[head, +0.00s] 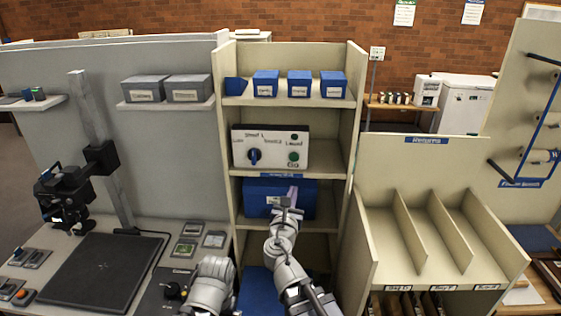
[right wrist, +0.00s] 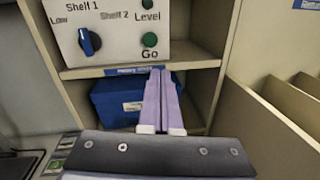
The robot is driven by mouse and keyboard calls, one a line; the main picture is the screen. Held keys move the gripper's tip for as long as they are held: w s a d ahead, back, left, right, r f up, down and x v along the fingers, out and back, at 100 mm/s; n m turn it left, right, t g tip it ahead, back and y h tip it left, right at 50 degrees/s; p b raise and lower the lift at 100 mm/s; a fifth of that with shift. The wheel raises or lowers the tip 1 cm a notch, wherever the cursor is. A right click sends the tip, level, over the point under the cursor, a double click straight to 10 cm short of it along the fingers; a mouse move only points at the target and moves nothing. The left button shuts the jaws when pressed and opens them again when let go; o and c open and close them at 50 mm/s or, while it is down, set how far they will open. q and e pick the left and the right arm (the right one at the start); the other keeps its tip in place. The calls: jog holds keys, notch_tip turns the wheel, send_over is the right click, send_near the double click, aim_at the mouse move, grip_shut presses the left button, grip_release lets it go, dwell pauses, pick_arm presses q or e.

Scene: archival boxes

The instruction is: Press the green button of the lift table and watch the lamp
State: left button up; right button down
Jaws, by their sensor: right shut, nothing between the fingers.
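The white control panel (head: 270,147) stands on a shelf of the beige rack. Its green button (head: 294,157), marked Go, is at the lower right; it also shows in the right wrist view (right wrist: 149,40). The lamp (head: 294,135), marked Level, is above the button and looks dark. A blue selector knob (right wrist: 89,42) is at the left of the panel, among the labels Low, Shelf 1 and Shelf 2. My right gripper (right wrist: 164,75) is shut and empty, its pale purple fingers below the button and apart from it. My left gripper is not visible; only part of that arm shows.
A blue box (right wrist: 115,103) sits on the shelf under the panel, behind my right fingers. The shelf edge (right wrist: 140,69) runs between the fingers and the panel. Small blue boxes (head: 300,84) stand on the top shelf. A divided beige rack (head: 419,240) is at the right.

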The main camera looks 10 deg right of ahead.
aim_at(294, 158)
jog(key=shift+w+a+r+n+t+y, duration=0.2)
jog(key=shift+w+a+n+y, duration=0.1)
jog(key=shift+n, duration=0.25)
jog(key=shift+w+a+r+n+t+y, duration=0.2)
jog(key=shift+a+n, duration=0.1)
jog(key=shift+n, duration=0.25)
jog(key=x, duration=1.4)
jog(key=shift+d, duration=0.1)
